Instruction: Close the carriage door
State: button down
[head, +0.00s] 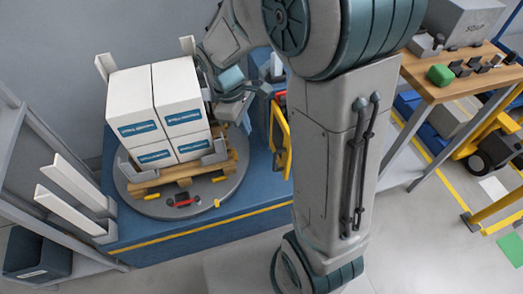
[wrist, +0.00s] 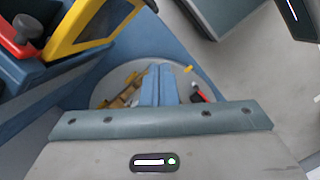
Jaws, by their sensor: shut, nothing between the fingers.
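My gripper (wrist: 160,72) shows in the wrist view as two blue fingers side by side, shut and empty, over the round turntable. In the head view, my wrist is beside the right side of the white boxes, and the fingertips are hard to make out. A yellow-framed panel (head: 281,137) stands at the right end of the blue base and is partly hidden by my arm. It also shows in the wrist view (wrist: 92,24), to the left of my fingers and apart from them. I cannot tell for sure whether this panel is the carriage door.
White boxes (head: 158,100) sit on a wooden pallet (head: 180,176) on the round turntable (head: 200,204). A grey frame with white prongs (head: 75,182) stands at the left. A wooden workbench (head: 432,90) with a green block is at the right. Grey floor lies in front.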

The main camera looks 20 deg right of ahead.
jog(key=s+d+b+x, duration=0.1)
jog(key=d+b+x, duration=0.1)
jog(key=x, duration=1)
jog(key=shift+s+d+n+b, duration=0.2)
jog(key=shift+d+n+b, duration=0.15)
jog(key=shift+b, duration=0.25)
